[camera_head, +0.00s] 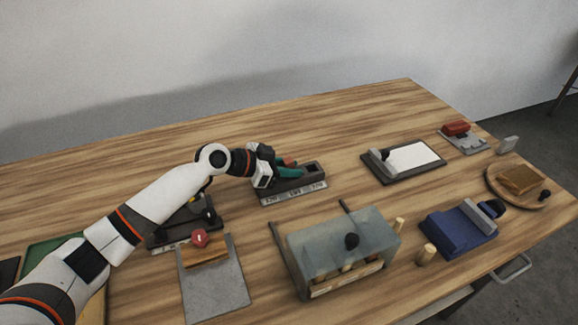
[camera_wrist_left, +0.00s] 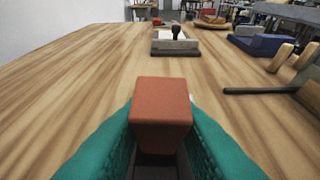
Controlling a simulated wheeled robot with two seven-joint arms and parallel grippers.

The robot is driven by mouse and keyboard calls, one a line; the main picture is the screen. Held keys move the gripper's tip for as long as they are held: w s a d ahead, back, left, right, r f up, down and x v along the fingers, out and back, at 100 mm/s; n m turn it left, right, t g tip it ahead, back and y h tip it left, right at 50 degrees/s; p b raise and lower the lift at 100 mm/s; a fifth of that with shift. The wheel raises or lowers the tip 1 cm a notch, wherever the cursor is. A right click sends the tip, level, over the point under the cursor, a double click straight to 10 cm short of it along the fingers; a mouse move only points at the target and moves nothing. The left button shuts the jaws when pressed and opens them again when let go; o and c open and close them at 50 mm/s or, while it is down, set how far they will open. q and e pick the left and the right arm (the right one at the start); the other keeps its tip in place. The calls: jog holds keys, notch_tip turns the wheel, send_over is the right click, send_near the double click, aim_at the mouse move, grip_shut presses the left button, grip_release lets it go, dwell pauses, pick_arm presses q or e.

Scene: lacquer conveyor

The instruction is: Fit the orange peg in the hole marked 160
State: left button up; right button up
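The orange peg (camera_head: 290,161) is between the green fingers of my left gripper (camera_head: 289,171), over a dark grey block (camera_head: 292,197) with printed labels on its front. In the left wrist view the orange peg (camera_wrist_left: 163,92) stands between the green fingers (camera_wrist_left: 162,130), which press on both its sides. A square dark hole shows at the block's right end, beyond the fingers. The labels are too small to read surely, and the hole under the peg is hidden. I cannot tell whether the peg's lower end is inside the block. My right gripper is not in view.
A glass-fronted box (camera_head: 340,246) stands in front. A dark tray with a white sheet (camera_head: 412,157) and a blue block (camera_head: 460,232) are to the right. A grey plate (camera_head: 216,293) and a dark stand (camera_head: 186,222) lie near my left arm. The table behind is clear.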

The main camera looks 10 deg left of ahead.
pick_arm(q)
jog(key=shift+o, duration=1.4)
jog(key=shift+f, duration=0.4)
jog(key=shift+w+r, duration=0.1)
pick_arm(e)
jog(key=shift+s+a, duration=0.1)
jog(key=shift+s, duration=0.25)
pick_arm(q)
jog(key=shift+w+r, duration=0.1)
